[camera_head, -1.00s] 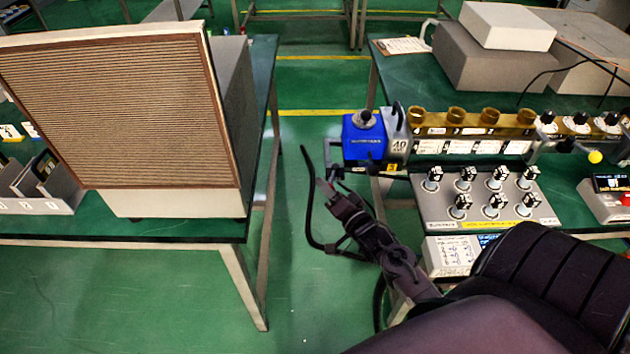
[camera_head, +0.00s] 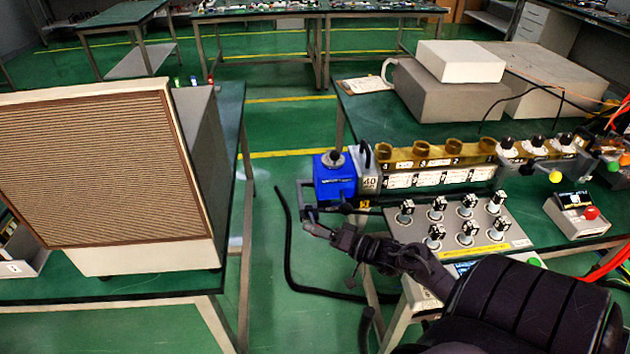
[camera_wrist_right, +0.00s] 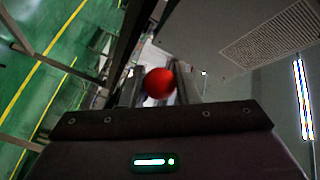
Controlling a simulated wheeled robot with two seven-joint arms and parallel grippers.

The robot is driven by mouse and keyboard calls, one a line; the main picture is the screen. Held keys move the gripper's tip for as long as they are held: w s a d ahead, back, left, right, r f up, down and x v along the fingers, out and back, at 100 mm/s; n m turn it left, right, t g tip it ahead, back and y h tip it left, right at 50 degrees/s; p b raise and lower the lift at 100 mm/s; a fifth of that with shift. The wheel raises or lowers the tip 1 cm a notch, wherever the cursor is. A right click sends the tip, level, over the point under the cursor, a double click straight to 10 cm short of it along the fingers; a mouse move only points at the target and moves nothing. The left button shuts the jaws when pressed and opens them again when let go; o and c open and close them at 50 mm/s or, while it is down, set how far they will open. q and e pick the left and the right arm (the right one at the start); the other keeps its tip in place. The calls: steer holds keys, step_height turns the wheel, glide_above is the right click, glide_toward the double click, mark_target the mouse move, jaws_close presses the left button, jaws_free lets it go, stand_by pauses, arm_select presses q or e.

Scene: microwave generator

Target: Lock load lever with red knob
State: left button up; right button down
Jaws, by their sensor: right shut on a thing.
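The red knob (camera_wrist_right: 159,83) shows as a round ball between the two fingers in the right wrist view. My right gripper (camera_wrist_right: 159,78) is shut on it. In the head view my right gripper (camera_head: 314,228) is just below and in front of a blue unit (camera_head: 335,180) at the left end of the waveguide bench. The held knob cannot be made out there, and the lever's shaft is mostly hidden by the gripper. My left gripper is not in view.
A panel with several black-topped knobs (camera_head: 460,232) stands right of my gripper. A yellow knob (camera_head: 555,176) and a red button (camera_head: 591,212) are further right. A large louvred cabinet (camera_head: 110,175) stands on the left table.

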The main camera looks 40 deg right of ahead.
steer(key=c, duration=1.1)
jaws_free()
